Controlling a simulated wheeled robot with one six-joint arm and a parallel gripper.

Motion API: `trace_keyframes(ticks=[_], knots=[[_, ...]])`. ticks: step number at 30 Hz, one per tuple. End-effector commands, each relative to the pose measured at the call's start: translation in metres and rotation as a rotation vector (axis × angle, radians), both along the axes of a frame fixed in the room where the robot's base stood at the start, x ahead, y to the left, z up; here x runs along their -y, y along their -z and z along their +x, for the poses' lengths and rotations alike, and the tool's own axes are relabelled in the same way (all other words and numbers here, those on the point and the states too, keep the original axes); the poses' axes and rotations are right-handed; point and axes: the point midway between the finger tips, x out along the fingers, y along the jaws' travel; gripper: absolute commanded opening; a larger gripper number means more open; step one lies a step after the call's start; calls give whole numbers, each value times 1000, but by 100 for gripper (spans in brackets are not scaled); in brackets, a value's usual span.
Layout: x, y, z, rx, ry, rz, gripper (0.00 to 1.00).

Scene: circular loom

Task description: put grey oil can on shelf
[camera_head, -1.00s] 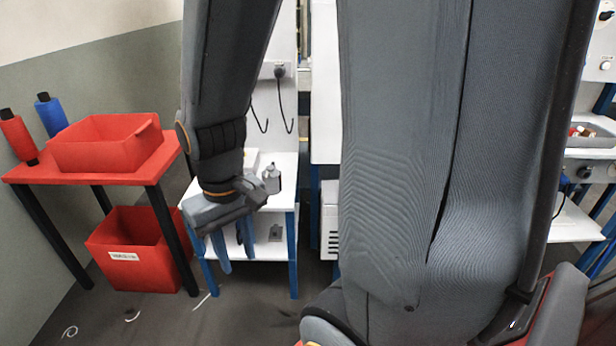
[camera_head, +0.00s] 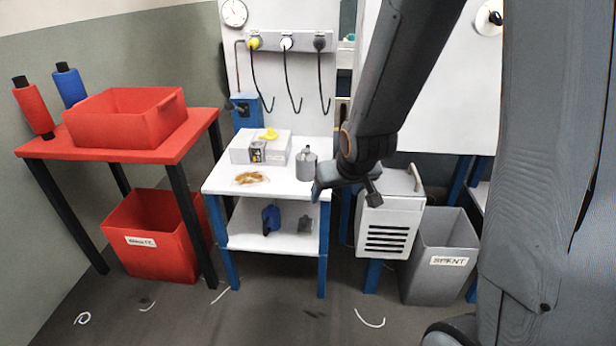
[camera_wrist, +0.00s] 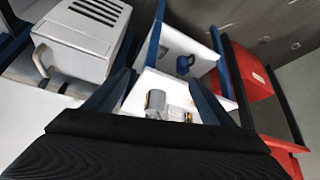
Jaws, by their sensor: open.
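The grey oil can (camera_head: 307,165), a cylinder with a short spout, stands upright on the white top of a small stand (camera_head: 225,184). A grey can also shows in the wrist view (camera_wrist: 156,99), between my fingers' lines of sight. The stand's lower shelf (camera_head: 243,240) holds a blue can (camera_head: 270,219) and a small dark grey shape (camera_head: 305,224) beside it; I cannot tell if that shape is solid. My gripper (camera_head: 320,184) is just right of the grey can, near the stand's right edge. In the wrist view my gripper (camera_wrist: 160,78) is open and empty.
A white-grey box (camera_head: 258,148) with a yellow item and a brown heap (camera_head: 250,178) share the stand's top. A vented grey case (camera_head: 390,222) and a grey "SPENT" bin (camera_head: 437,258) stand right. A red table (camera_head: 95,147) stands left.

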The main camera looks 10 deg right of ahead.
Motion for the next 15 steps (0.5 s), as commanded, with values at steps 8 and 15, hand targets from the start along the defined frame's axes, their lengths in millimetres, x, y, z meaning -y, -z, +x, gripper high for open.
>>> trace_keyframes(ticks=[8, 15], knots=[[3, 67, 123, 412, -45, 19, 77], [0, 94, 187, 751, -85, 60, 77]])
